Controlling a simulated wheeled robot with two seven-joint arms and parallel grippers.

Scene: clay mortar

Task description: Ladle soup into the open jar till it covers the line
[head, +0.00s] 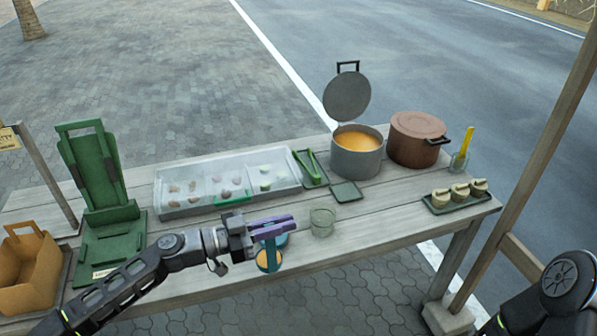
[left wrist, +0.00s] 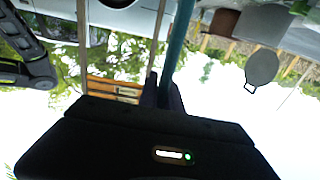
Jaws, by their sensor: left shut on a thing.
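My left gripper (head: 284,229), with purple fingers, is shut on the teal handle of a ladle (head: 270,246). The handle also shows between the fingers in the left wrist view (left wrist: 181,40). Orange soup (head: 268,262) shows in the ladle's bowl, which hangs below the gripper near the table's front edge. The open clear jar (head: 322,222) stands upright on the table, a little right of the gripper and apart from it. It looks empty; its line cannot be made out. The grey pot (head: 356,163) holds orange soup, its lid (head: 347,96) raised. My right gripper is out of view.
A brown lidded pot (head: 415,152) stands right of the grey pot. A tray of jars (head: 440,208) is at the right end. A clear-topped case (head: 180,208), green stand (head: 112,240) and orange basket (head: 28,277) occupy the left.

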